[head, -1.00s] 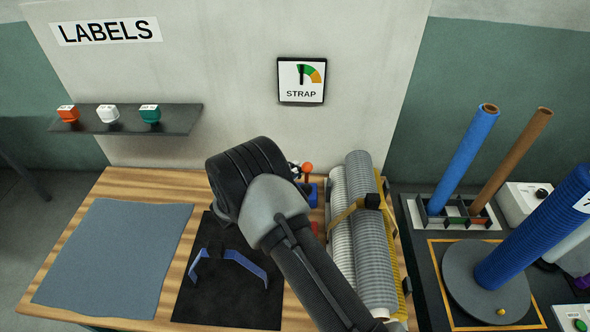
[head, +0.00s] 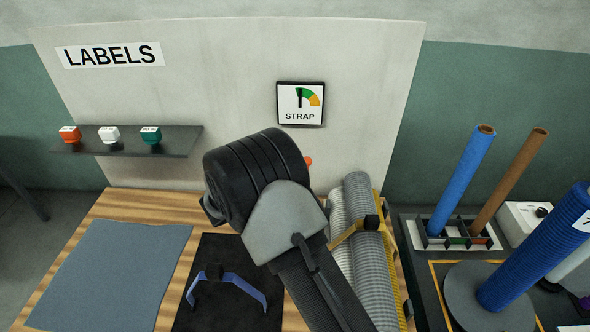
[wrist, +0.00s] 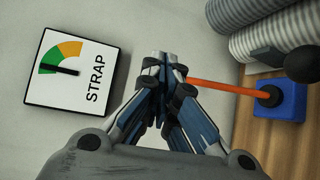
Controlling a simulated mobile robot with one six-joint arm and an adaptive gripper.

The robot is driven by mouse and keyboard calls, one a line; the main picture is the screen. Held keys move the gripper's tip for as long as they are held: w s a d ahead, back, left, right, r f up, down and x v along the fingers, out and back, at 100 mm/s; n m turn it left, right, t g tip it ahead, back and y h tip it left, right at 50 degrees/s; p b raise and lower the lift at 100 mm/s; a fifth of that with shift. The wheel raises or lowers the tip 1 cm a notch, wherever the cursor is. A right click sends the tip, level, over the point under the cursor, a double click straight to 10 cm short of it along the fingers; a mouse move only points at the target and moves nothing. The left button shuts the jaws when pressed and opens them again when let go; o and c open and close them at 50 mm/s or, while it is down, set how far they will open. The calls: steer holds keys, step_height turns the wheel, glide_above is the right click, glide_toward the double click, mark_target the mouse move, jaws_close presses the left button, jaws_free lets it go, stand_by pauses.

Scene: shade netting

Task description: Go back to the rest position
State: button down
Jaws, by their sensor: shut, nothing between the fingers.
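My gripper (wrist: 163,66) shows in the wrist view with its fingertips together and nothing between them. It points toward the pale back panel, between the STRAP gauge and an orange lever. In the head view my dark arm rises over the table's middle and hides the gripper's fingers. The STRAP gauge (head: 300,103) hangs on the panel, its needle upright; it also shows turned sideways in the wrist view (wrist: 72,68). The orange lever (wrist: 232,87) stands on a blue base (wrist: 281,101), apart from the fingers as far as I can tell.
Grey netting rolls (head: 373,265) lie on the wooden table (head: 150,207) right of my arm. A black mat with a blue bracket (head: 243,283) and a grey-blue sheet (head: 115,270) lie left. A label shelf (head: 178,142) juts from the panel. Upright rolls (head: 463,178) stand right.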

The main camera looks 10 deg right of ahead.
steer(key=s+d+r+m+g+y, duration=0.1)
steer(key=s+d+r+m+g, duration=0.1)
steer(key=s+d+r, duration=0.3)
steer(key=s+d+r+m+g+y, duration=0.1)
steer(key=s+d+r+m+g, duration=0.15)
steer(key=s, duration=0.55)
steer(key=s+d+r+m+g+y, duration=0.1)
steer(key=s+d+r+m+g, duration=0.1)
steer(key=s+d+r+g, duration=0.3)
steer(key=s+a+m+t+y, duration=0.1)
steer(key=s+a+y, duration=0.3)
steer(key=s, duration=0.7)
steer(key=s+a+m+t+y, duration=0.2)
steer(key=s+a+t+y, duration=0.1)
steer(key=s, duration=0.8)
steer(key=shift+s+a+r+y, duration=0.2)
steer(key=shift+a+y, duration=0.55)
steer(key=shift+y, duration=0.55)
